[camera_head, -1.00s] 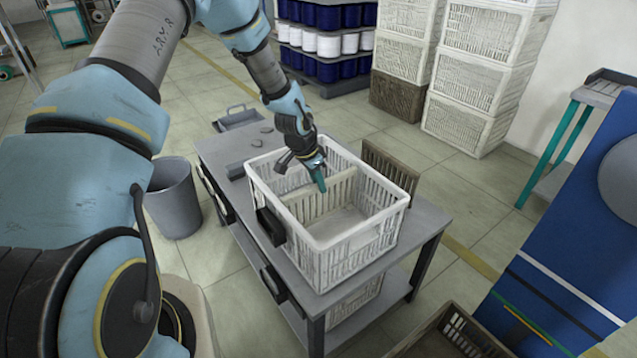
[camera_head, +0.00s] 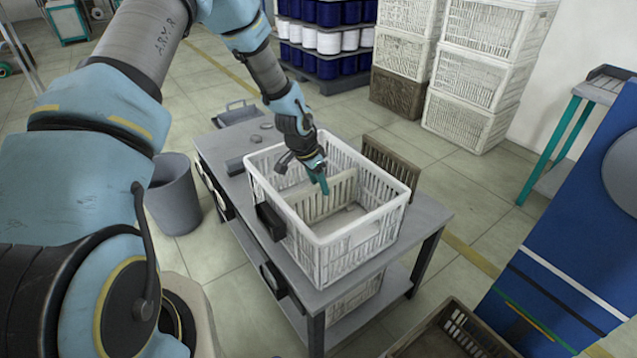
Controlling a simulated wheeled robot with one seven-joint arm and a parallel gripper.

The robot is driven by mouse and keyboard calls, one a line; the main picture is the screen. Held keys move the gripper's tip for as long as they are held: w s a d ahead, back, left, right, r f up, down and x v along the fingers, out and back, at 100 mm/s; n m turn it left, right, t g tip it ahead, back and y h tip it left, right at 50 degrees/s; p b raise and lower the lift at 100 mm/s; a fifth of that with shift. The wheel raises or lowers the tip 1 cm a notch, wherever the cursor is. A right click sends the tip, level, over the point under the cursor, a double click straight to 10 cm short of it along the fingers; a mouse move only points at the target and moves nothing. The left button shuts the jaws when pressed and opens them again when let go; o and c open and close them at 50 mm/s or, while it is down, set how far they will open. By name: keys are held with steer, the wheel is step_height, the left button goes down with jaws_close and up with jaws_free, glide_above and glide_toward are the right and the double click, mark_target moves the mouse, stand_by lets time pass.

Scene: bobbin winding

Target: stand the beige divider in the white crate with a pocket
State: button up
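The white crate (camera_head: 345,258) stands on the grey table. The beige divider (camera_head: 333,199) stands upright across the inside of the crate, its slotted face toward me. My gripper (camera_head: 323,184) points down over the crate, at the divider's top edge near its middle. The fingers look teal and overlap the divider. I cannot tell from this view whether they are closed on it. The divider's lower edge and any pocket on the crate's walls are too small or hidden to make out.
A brown slotted panel or crate (camera_head: 391,166) stands behind the white crate. A grey bin (camera_head: 174,196) stands left on the floor. A brown crate (camera_head: 450,335) is at the front right.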

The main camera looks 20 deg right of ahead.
steer(key=w+b+v, duration=0.1)
steer(key=b+v, duration=0.1)
steer(key=v, duration=0.9)
steer(key=s+a+r+n+t+y, duration=0.1)
steer(key=a+r+n, duration=0.2)
steer(key=a, duration=0.7)
steer(key=s+a+r+n+y, duration=0.1)
steer(key=a+r+n, duration=0.3)
steer(key=a, duration=0.5)
steer(key=s+a+r+n, duration=0.2)
steer(key=s+a+n, duration=0.2)
steer(key=a, duration=0.2)
steer(key=s+a+r+n+y, duration=0.1)
steer(key=s+a+r+n, duration=0.1)
steer(key=s+a, duration=0.3)
steer(key=a+n, duration=0.1)
steer(key=a, duration=0.1)
steer(key=shift+a+n+p, duration=0.3)
steer(key=shift+n+p, duration=0.05)
steer(key=shift+n, duration=0.05)
steer(key=shift+s, duration=0.1)
